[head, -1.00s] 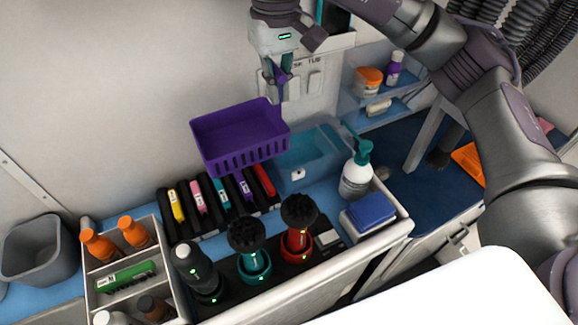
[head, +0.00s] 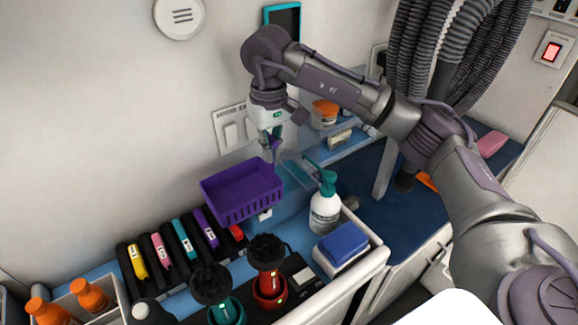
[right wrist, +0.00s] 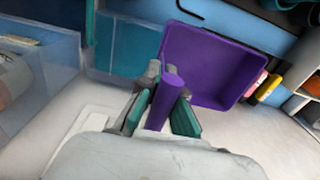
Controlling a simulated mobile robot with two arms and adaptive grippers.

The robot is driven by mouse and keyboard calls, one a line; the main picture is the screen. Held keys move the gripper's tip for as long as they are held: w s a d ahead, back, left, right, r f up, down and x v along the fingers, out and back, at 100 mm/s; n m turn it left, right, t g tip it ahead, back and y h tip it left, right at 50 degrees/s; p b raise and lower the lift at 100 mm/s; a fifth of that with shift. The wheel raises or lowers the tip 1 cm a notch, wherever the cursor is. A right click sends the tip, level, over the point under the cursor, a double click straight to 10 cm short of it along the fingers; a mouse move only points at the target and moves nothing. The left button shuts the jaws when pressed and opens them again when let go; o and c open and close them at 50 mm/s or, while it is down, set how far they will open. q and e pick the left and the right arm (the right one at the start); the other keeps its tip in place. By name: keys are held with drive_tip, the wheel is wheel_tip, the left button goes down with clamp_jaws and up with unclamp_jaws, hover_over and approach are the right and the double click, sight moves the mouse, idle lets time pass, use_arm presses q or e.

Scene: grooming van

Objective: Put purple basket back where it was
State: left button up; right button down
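The purple basket (head: 240,192) hangs from my right gripper (head: 271,138), above the back of the counter near the wall. In the right wrist view, the teal fingertips (right wrist: 158,112) are closed on either side of the basket's purple handle (right wrist: 164,103), and the empty-looking basket body (right wrist: 205,62) extends beyond them. In the head view the basket covers much of the clear blue bin (head: 289,197); whether they touch cannot be told. My left gripper is in neither current view.
Colored-handled tools (head: 183,240) sit in a black rack at left. Two brushes (head: 267,252) stand in front. A clear shelf (head: 345,150) with jars is behind right.

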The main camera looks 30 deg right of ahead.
drive_tip(key=w+d+p, duration=0.2)
drive_tip(key=w+d, duration=0.2)
drive_tip(key=d, duration=0.3)
wheel_tip(320, 180, down, 12)
drive_tip(key=p, duration=0.2)
drive_tip(key=shift+w+d, duration=0.2)
drive_tip(key=shift+w, duration=0.2)
drive_tip(key=shift+f, duration=0.15)
drive_tip(key=c, duration=1.3)
unclamp_jaws()
